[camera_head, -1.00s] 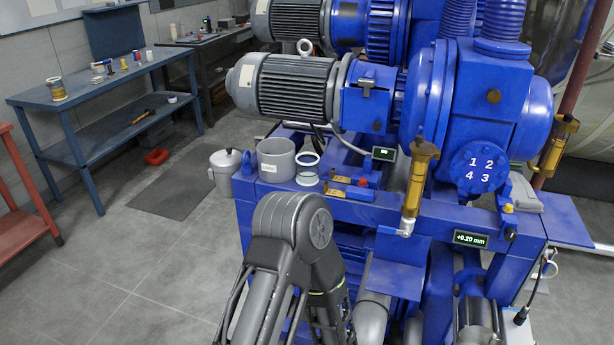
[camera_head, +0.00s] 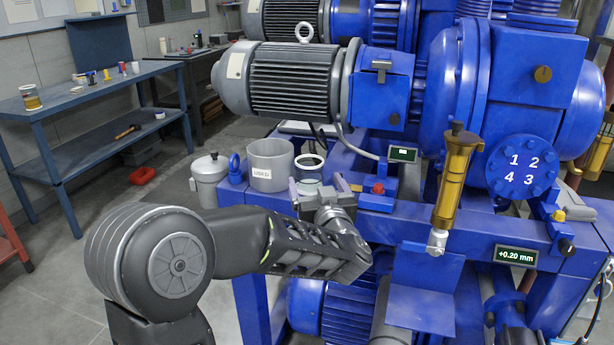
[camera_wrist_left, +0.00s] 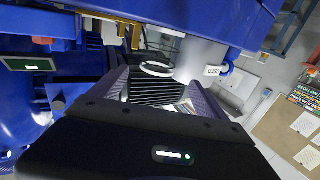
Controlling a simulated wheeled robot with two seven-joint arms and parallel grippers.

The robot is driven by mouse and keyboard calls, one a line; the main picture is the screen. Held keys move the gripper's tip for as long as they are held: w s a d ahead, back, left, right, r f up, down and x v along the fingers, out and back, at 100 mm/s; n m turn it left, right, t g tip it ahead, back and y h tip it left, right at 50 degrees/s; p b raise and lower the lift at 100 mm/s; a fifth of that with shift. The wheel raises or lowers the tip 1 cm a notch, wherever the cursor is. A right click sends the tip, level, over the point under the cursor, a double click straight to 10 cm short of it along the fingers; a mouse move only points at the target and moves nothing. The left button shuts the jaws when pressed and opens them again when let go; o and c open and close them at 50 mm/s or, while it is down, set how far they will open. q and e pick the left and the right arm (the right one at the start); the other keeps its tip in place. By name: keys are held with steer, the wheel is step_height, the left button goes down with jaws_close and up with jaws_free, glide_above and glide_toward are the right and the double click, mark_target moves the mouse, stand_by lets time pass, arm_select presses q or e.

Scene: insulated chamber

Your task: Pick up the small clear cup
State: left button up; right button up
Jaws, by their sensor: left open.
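The small clear cup (camera_head: 310,166), with a white rim, stands on the blue machine ledge beside a grey container. In the left wrist view its rim (camera_wrist_left: 157,68) shows just beyond and between the fingers. My left gripper (camera_head: 316,186) is open, with one finger on each side in front of the cup. In the left wrist view the two fingers (camera_wrist_left: 160,82) are spread apart with nothing clamped. The cup's lower part is partly hidden by the gripper. I cannot tell whether the fingers touch it. My right gripper is not in view.
A grey labelled container (camera_head: 270,160) stands close left of the cup. A lidded metal pot (camera_head: 209,180) is further left. A red knob (camera_head: 378,188), a small display (camera_head: 403,154) and a brass cylinder (camera_head: 456,175) are to the right. A workbench (camera_head: 100,95) stands at far left.

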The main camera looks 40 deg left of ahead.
mark_target(312, 171)
arm_select(q)
steer(key=shift+x, duration=1.1)
steer(key=shift+w, duration=0.1)
steer(key=x, duration=0.5)
steer(key=shift+w, duration=0.1)
steer(key=shift+d, duration=0.1)
steer(key=shift+c, duration=0.4)
steer(key=c, duration=1.4)
